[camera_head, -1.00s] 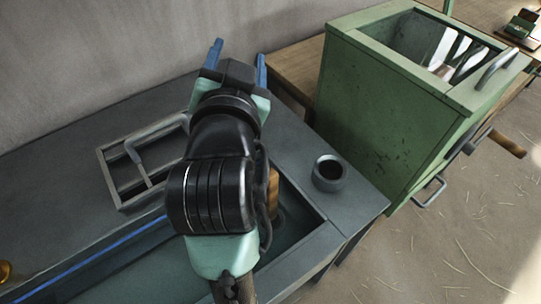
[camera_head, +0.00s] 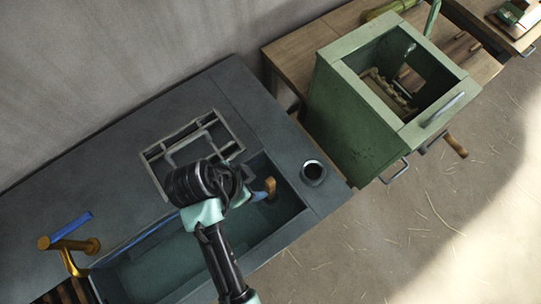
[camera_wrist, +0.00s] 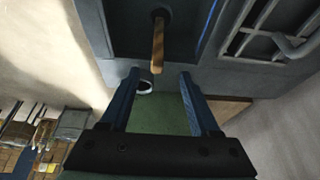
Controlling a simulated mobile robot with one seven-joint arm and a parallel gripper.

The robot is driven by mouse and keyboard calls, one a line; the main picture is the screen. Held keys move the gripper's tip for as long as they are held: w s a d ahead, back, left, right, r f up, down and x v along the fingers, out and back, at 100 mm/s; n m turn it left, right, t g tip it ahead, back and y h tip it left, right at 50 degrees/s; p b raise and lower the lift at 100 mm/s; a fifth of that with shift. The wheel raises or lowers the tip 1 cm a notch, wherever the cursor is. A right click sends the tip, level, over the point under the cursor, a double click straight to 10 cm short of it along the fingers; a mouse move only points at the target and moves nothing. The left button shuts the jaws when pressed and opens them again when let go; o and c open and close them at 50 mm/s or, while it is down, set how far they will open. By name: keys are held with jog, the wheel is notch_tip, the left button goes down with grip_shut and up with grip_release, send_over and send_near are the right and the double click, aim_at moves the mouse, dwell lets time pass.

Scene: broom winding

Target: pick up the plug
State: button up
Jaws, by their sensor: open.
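The plug appears to be the wooden-handled piece (camera_head: 270,187) standing in the right end of the sink basin. In the wrist view its wooden handle (camera_wrist: 158,46) rises from a dark round base at the basin floor. My gripper (camera_wrist: 159,74) is open, with its two blue fingers apart and nothing between them. The handle lies beyond the fingertips, roughly in line with the gap. In the head view my gripper (camera_head: 255,193) is over the basin, just left of the handle, and partly hidden by my wrist.
The sink (camera_head: 178,254) has raised walls around the basin. A round dark cup-like ring (camera_head: 313,183) sits on the counter to the right. A metal rack (camera_head: 160,151) lies behind. A brass faucet (camera_head: 72,245) stands left. A green open-topped box (camera_head: 345,125) stands right.

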aim_at(267, 186)
jog(key=x, duration=0.7)
jog(key=shift+s+d+f, duration=0.1)
jog(key=shift+s, duration=0.2)
jog(key=shift+p+x, duration=0.5)
jog(key=shift+x, duration=2.35)
jog(key=shift+w, duration=0.1)
grip_shut()
